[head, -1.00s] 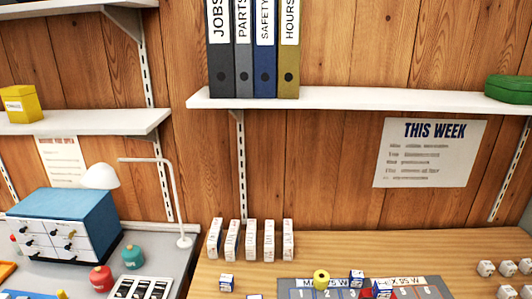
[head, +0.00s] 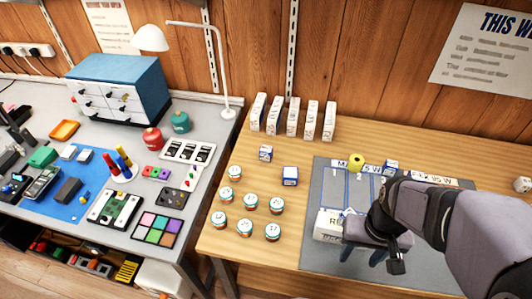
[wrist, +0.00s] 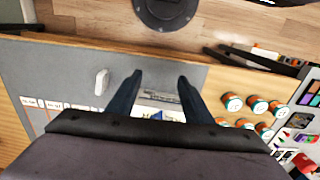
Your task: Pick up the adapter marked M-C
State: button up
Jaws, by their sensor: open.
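I cannot make out the marking M-C on anything, so I cannot tell which thing is the adapter.
Several round tins (head: 244,228) stand left of the mat. Several upright white cartons (head: 291,117) stand at the back. A yellow roll (head: 356,162) is on the mat's far edge. The grey bench at left holds a blue drawer cabinet (head: 122,90), a lamp (head: 222,70) and a blue mat (head: 75,205).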

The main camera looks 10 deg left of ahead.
dwell(0.4)
jog(key=shift+o, duration=1.3)
